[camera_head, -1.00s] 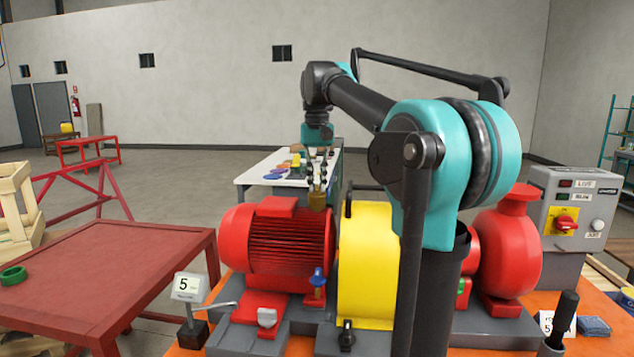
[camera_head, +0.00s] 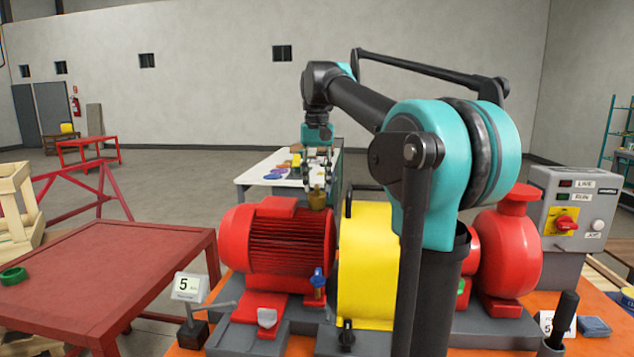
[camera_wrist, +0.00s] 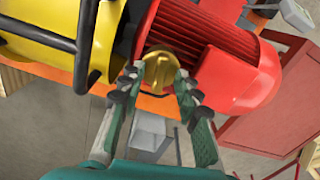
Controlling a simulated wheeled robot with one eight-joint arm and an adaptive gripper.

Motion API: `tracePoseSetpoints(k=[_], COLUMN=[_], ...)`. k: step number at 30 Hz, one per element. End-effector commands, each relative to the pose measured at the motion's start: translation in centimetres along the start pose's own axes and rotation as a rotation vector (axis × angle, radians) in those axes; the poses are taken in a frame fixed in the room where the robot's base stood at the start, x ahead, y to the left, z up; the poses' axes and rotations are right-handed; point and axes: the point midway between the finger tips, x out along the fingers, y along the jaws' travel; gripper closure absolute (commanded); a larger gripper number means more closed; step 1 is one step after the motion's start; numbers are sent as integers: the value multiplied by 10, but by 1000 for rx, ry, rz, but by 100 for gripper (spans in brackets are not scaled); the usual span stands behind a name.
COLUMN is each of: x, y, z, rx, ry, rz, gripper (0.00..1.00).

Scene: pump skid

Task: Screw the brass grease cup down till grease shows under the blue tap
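The brass grease cup (camera_head: 317,198) stands at the far side of the red motor's yellow-guard end.
The red motor (camera_head: 277,238) and the yellow guard (camera_head: 368,262) lie close to the cup. A control box (camera_head: 566,222) stands at right. A red table (camera_head: 100,262) stands at left.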

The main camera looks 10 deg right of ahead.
Motion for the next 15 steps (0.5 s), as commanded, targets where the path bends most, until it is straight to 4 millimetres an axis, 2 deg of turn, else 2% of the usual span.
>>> tracePoseSetpoints(k=[4,7,15], x=[-5,-18,-71], y=[0,0,0], z=[0,0,0], rx=[0,0,0], ry=[0,0,0], rz=[0,0,0], gripper=[67,67,67])
